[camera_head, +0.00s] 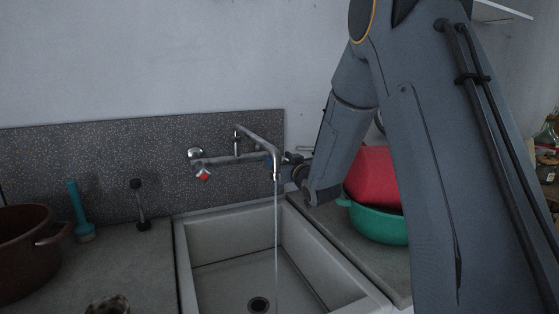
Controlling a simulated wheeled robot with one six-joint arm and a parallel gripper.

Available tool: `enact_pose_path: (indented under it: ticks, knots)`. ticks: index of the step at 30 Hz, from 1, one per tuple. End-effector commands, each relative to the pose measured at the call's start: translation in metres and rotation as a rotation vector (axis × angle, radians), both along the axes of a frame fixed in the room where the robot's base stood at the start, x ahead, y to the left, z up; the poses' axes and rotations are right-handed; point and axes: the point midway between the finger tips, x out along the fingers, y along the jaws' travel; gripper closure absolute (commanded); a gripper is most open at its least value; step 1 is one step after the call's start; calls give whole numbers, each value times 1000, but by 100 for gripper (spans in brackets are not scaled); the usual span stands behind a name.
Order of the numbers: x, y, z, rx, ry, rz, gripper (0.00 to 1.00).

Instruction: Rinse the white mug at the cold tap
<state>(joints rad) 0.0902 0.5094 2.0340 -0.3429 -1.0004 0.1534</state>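A wall tap (240,152) with a long spout stands over the sink (183,262). Its red-marked knob (203,174) is on the left. The cold knob at its right end is largely hidden by my gripper. A thin stream of water (276,235) falls from the spout into the sink. My gripper (289,160) is small and dark at the right end of the tap, at or very near the knob. Whether its fingers are open or shut on the knob cannot be made out. I see no white mug in this view.
A brown pot (22,254), a blue-green upright tool (77,212) and a dark plunger-like tool (139,206) stand on the left counter. A patterned object (108,305) is cut off below. A green basin (378,226) and red container (372,178) stand right, partly behind my arm.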

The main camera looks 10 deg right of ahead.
Motion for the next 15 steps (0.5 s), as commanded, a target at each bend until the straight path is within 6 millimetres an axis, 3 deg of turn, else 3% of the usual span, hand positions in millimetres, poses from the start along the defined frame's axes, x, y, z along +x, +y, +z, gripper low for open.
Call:
enact_pose_path:
  ticks: [5, 15]
  knots:
    - [-11, -3, 0, 0, -1, -1, 49]
    - [-62, -12, -1, 0, 0, -1, 49]
